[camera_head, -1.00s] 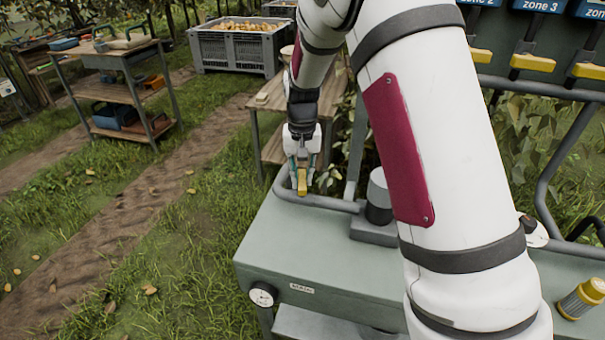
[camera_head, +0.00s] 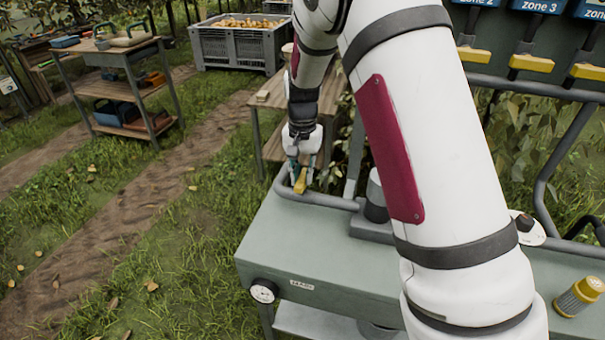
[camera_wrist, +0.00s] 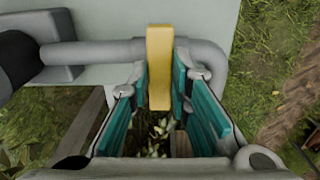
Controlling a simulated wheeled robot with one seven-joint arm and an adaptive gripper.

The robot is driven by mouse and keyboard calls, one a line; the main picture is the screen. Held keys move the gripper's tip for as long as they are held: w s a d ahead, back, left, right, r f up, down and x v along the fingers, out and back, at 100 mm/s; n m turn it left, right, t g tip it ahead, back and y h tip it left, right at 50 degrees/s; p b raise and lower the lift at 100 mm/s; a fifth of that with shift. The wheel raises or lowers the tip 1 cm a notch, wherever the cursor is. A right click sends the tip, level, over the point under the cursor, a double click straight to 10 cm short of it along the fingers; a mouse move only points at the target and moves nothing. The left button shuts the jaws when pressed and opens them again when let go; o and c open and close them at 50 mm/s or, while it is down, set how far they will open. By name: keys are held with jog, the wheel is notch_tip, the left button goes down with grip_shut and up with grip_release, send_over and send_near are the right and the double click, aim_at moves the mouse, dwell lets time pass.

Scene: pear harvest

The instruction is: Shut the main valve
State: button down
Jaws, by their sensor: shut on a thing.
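The main valve's yellow lever (camera_head: 300,181) stands on the grey pipe at the back left corner of the green bench. My gripper (camera_head: 304,167) reaches down over it and is shut on it. In the wrist view the yellow lever (camera_wrist: 159,68) lies between the teal finger pads of my gripper (camera_wrist: 160,95). The grey pipe (camera_wrist: 100,52) runs across behind it. The lever's pivot is hidden.
The green bench (camera_head: 300,240) has a gauge (camera_head: 263,291) on its front. A yellow-capped cylinder (camera_head: 579,296) is at right. Zone valves with yellow handles (camera_head: 531,62) hang upper right. A wooden table (camera_head: 270,96) stands behind the gripper. Grass lies left.

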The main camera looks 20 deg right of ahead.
aim_at(303, 178)
jog(key=c, duration=1.5)
grip_release()
notch_tip(303, 178, up, 12)
jog(key=shift+r, duration=0.1)
jog(key=s+r+n+t+p, duration=0.2)
jog(key=s+r, duration=0.6)
jog(key=s, duration=0.5)
jog(key=s+r+n+t+p, duration=0.1)
jog(key=s+r+n+p, duration=0.15)
jog(key=s+r, duration=0.8)
jog(key=s+f, duration=0.1)
jog(key=s, duration=0.3)
jog(key=s+f+n+p, duration=0.1)
jog(key=s, duration=0.4)
jog(key=s+f+n+t, duration=0.1)
jog(key=s+f, duration=0.1)
jog(key=s, duration=0.2)
jog(key=shift+s+d+n, duration=0.1)
jog(key=shift+s+n, duration=0.05)
jog(key=shift+n, duration=0.1)
